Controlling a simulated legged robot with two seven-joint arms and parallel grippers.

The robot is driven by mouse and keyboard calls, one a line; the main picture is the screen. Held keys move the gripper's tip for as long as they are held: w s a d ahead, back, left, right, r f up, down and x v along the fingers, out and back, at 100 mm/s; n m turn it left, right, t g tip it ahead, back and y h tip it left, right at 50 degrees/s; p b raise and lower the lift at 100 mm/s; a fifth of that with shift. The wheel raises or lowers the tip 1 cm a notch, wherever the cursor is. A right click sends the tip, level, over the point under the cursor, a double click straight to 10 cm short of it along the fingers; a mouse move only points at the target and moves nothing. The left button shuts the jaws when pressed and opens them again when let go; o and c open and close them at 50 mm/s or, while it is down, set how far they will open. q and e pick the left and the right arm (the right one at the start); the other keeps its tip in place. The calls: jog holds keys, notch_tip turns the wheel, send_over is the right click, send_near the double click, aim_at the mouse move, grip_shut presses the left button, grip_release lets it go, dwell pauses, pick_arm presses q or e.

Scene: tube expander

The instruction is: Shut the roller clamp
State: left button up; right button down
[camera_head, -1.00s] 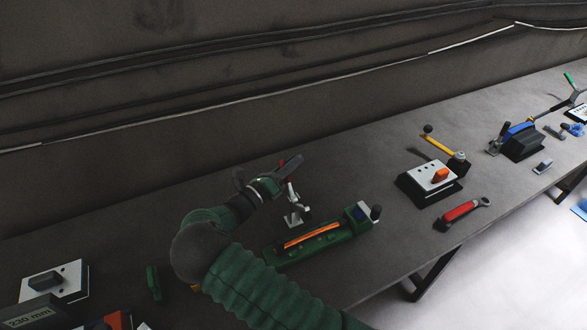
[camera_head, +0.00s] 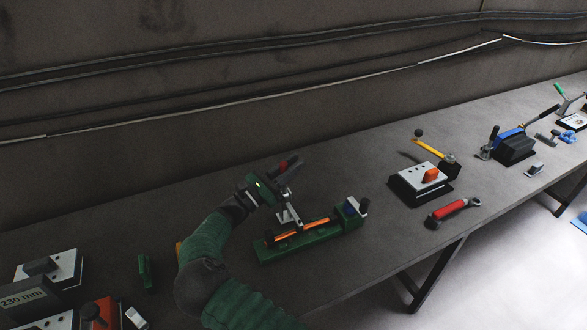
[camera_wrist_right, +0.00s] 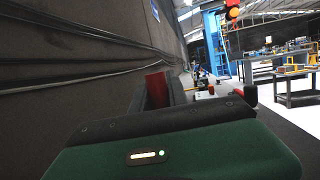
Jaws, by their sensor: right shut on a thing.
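The roller clamp (camera_head: 288,214) is a silvery metal clamp with a red-tipped lever, standing at the left part of a long green fixture (camera_head: 305,239). An orange strip lies along the fixture, with a blue and green block at its right end. My right gripper (camera_head: 284,178) is shut on the clamp's red handle (camera_head: 283,166), above the clamp. In the right wrist view the red handle (camera_wrist_right: 157,90) shows between the dark fingers. The fingers hide part of the lever. My left gripper is not in view.
A white-topped box with an orange switch (camera_head: 430,175) and a red-handled tool (camera_head: 447,212) lie to the right. A small green block (camera_head: 144,270) and grey boxes (camera_head: 50,267) are at the left. The wall runs behind the bench.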

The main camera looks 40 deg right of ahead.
jog(key=shift+a+f, duration=0.1)
jog(key=shift+f, duration=0.2)
jog(key=c, duration=1.4)
grip_release()
jog(key=shift+o, duration=0.5)
jog(key=shift+a+r, duration=0.1)
jog(key=shift+r, duration=0.1)
jog(key=shift+a, duration=0.1)
jog(key=v, duration=0.7)
jog(key=shift+w+a+b, duration=0.15)
jog(key=shift+a+b, duration=0.1)
jog(key=shift+b, duration=0.15)
